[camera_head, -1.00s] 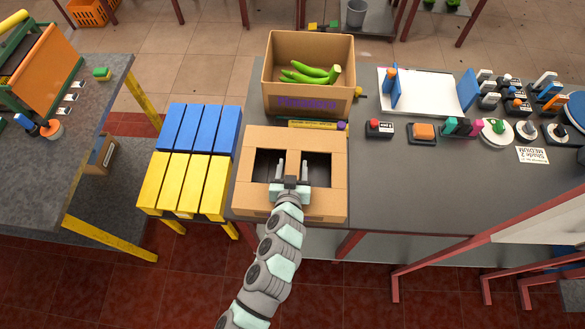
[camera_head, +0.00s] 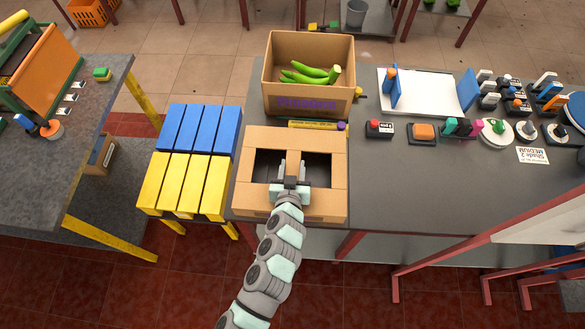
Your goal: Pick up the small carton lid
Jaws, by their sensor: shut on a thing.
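The small carton lid (camera_head: 290,142) is a brown cardboard piece with dark openings in its middle. It lies at the near left edge of the dark table, in front of an open carton. My gripper (camera_head: 292,168) reaches over it from the near side. Its fingers are closed together at the middle of the lid, between the dark openings, and grip it there. The gripped part is mostly hidden by the fingers. I see no clear gap under the lid.
The open carton (camera_head: 313,106) with green bananas (camera_head: 306,75) stands just behind. A yellow marker-like bar (camera_head: 312,125) lies between them. Blue and yellow slats (camera_head: 183,187) are on the left. Buttons and switches (camera_head: 422,132) crowd the table on the right.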

